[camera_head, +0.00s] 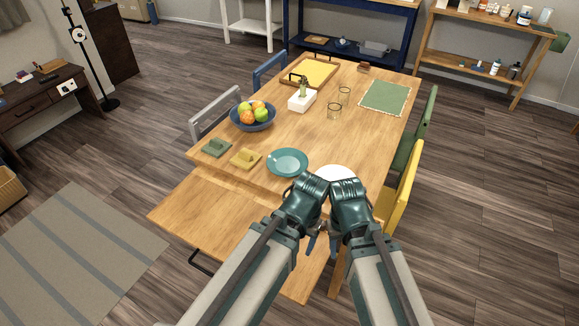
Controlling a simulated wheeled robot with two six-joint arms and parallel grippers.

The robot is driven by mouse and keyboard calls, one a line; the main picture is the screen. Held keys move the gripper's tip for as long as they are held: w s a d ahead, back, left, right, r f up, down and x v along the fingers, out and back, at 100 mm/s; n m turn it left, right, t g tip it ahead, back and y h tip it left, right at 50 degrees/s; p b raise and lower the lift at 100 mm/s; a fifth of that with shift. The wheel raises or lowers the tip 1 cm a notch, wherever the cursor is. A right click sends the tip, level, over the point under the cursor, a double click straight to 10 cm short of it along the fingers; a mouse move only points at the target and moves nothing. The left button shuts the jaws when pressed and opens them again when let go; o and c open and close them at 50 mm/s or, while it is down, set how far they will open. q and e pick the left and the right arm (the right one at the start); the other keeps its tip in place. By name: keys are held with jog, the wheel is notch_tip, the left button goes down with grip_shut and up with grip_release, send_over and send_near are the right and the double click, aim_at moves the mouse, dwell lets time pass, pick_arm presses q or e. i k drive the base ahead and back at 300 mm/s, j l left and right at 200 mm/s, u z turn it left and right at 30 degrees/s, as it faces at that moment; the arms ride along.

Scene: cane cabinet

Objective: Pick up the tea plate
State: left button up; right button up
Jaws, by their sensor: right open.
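A round teal plate (288,161) lies flat on the wooden table (290,130) near its front edge. A white round plate (337,171) lies to its right, partly hidden behind my wrists. I cannot tell from the picture which of the two is the tea plate. My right gripper (331,242) is open and hangs below the wrist, in front of the table edge, apart from both plates. My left gripper (313,242) hangs close beside it, small and mostly hidden by the arm, so its jaws do not show clearly.
Green and yellow folded cloths (246,158), a fruit bowl (253,115), a white planter (302,100) and glasses (334,111) stand farther along the table. A wooden bench (220,220) is in front. A yellow chair (400,201) stands close on the right.

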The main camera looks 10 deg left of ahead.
aim_at(285, 162)
jog(key=j+u, duration=0.2)
jog(key=j, duration=0.95)
jog(key=i+j+u, duration=0.1)
jog(key=j+u, duration=0.15)
jog(key=j, duration=0.9)
